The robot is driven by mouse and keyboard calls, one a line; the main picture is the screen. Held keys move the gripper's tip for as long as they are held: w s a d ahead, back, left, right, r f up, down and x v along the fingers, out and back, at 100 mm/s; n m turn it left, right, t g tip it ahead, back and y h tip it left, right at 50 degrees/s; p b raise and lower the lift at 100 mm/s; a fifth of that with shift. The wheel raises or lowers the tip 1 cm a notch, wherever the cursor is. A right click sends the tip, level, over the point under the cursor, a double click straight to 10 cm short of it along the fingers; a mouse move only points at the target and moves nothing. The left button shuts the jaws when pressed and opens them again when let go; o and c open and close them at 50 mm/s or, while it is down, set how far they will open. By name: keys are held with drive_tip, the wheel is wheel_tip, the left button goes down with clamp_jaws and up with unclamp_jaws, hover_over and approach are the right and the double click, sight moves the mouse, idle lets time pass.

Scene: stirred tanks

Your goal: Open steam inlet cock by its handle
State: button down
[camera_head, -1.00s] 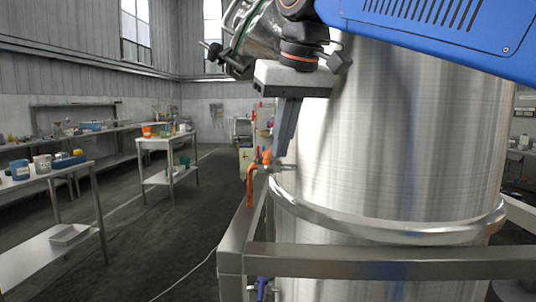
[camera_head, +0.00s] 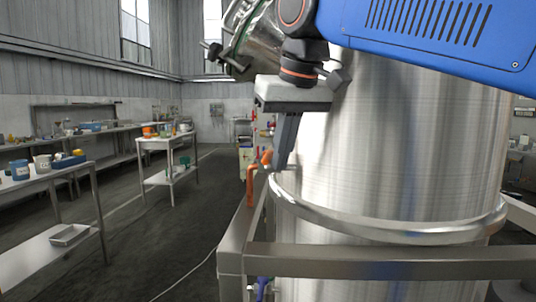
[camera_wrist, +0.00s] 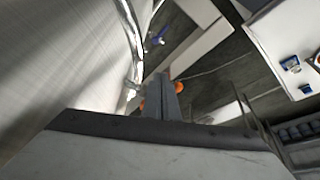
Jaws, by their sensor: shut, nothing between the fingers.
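An orange cock (camera_head: 266,157) sits beside the tank's left side, just above the steel frame, with an orange bent pipe (camera_head: 250,182) hanging at its left. No label shows whether it is the steam inlet cock. My gripper (camera_head: 279,166) points down with its fingers shut and empty, close by the orange cock and partly covering it. In the wrist view my gripper (camera_wrist: 160,78) hides the middle of the cock; an orange part (camera_wrist: 179,87) shows on its right and a bit more on its left. Whether the fingers touch it I cannot tell.
The steel tank (camera_head: 400,150) with its ring stands close on the right. A steel frame rail (camera_head: 400,261) runs in front. A blue cock (camera_head: 262,288) sits lower, behind the frame. Benches stand at the left; the floor between is clear except for a thin cable.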

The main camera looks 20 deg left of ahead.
sight(268, 157)
drive_tip(key=shift+s+a, duration=0.2)
drive_tip(key=shift+a, duration=0.65)
drive_tip(key=shift+s+a, duration=0.2)
drive_tip(key=shift+a, duration=0.6)
idle(0.4)
drive_tip(key=shift+d, duration=0.4)
drive_tip(key=shift+w, duration=0.1)
drive_tip(key=shift+r, duration=3.45)
